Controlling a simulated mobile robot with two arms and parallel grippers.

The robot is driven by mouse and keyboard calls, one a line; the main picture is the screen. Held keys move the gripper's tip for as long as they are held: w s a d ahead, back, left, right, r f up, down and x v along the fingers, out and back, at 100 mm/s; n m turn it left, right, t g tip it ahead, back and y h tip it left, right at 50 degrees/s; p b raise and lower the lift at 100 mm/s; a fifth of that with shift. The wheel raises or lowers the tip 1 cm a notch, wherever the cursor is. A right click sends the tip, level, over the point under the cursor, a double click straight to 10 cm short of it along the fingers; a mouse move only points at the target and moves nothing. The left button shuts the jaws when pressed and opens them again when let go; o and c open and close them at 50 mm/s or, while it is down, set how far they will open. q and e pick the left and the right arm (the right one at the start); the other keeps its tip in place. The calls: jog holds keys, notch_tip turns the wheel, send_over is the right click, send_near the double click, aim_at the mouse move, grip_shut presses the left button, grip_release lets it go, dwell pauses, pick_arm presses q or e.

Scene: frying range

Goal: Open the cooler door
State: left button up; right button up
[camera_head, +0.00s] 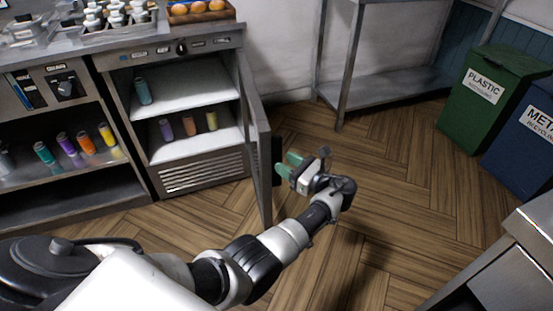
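The cooler (187,110) stands at the upper left under the counter, with two white shelves holding several cans. Its door (257,130) is swung wide open to the right, seen nearly edge-on, and the interior shows. A dark handle (278,175) is on the door's outer face. My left gripper (287,166) is to the right of the door, by the handle. Its two green fingertips are apart, pointing left toward the door. Whether they touch the handle is not clear. My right gripper is not in view.
Green (490,98) and blue (528,140) recycling bins stand at the right. A metal shelf rack (385,88) stands behind. A steel unit (510,262) is at the lower right. The wooden floor between is clear.

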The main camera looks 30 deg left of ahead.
pick_arm(q)
jog(key=s+d, duration=0.1)
jog(key=d, duration=0.5)
jog(key=shift+s+d, duration=0.25)
jog(key=shift+f, duration=0.1)
